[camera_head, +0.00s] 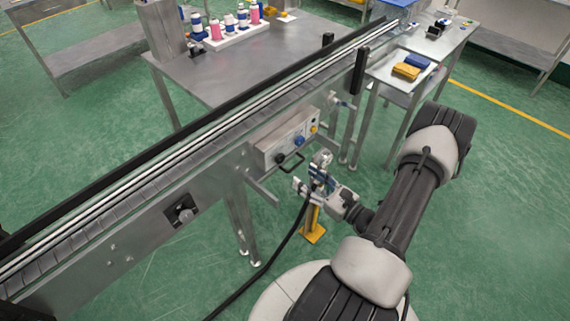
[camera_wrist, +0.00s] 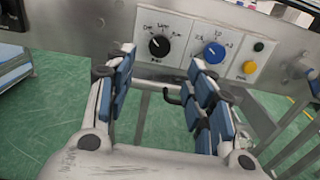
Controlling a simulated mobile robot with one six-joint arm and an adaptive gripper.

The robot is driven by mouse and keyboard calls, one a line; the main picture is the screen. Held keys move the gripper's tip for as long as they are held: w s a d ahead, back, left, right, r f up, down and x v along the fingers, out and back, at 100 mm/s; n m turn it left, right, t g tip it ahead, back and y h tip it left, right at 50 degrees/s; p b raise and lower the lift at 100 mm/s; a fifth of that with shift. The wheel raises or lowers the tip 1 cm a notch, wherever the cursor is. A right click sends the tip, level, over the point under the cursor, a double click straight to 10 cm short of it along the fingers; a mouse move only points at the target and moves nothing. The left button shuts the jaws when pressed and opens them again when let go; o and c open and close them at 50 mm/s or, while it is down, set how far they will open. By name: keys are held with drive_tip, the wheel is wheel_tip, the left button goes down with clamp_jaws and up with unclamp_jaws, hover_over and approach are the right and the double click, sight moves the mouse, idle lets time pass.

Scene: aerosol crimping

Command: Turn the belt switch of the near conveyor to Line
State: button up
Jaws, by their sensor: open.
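The control box (camera_head: 285,138) is fixed to the side of the near conveyor (camera_head: 150,215). In the wrist view its pale panel carries a black rotary switch (camera_wrist: 159,46) at the left, with small lettering that seems to include "Line" above it. The pale pointer mark on this switch seems to lean up and left, but is too small to be sure. A blue rotary knob (camera_wrist: 213,52) sits to its right. My gripper (camera_head: 317,178) is open and empty in front of the box. In the wrist view its fingers (camera_wrist: 163,76) stand either side below the black switch, apart from it.
Conveyor legs and a small side table (camera_head: 385,72) with yellow and blue cloths stand nearby.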

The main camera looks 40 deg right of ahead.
sight(282, 160)
drive_tip(key=w, duration=0.3)
drive_tip(key=w+b, duration=0.1)
drive_tip(key=w, duration=0.2)
drive_tip(key=w+a+b, duration=0.1)
drive_tip(key=w, duration=0.2)
drive_tip(key=shift+w, duration=0.4)
drive_tip(key=shift+d, duration=0.1)
drive_tip(key=c, duration=1.1)
drive_tip(key=shift+o, duration=0.2)
drive_tip(key=shift+m, duration=0.3)
drive_tip(key=m+p, duration=0.2)
drive_tip(key=m, duration=0.2)
drive_tip(key=shift+r, duration=0.1)
drive_tip(key=shift+m+p, duration=0.95)
drive_tip(key=shift+m, duration=1.55)
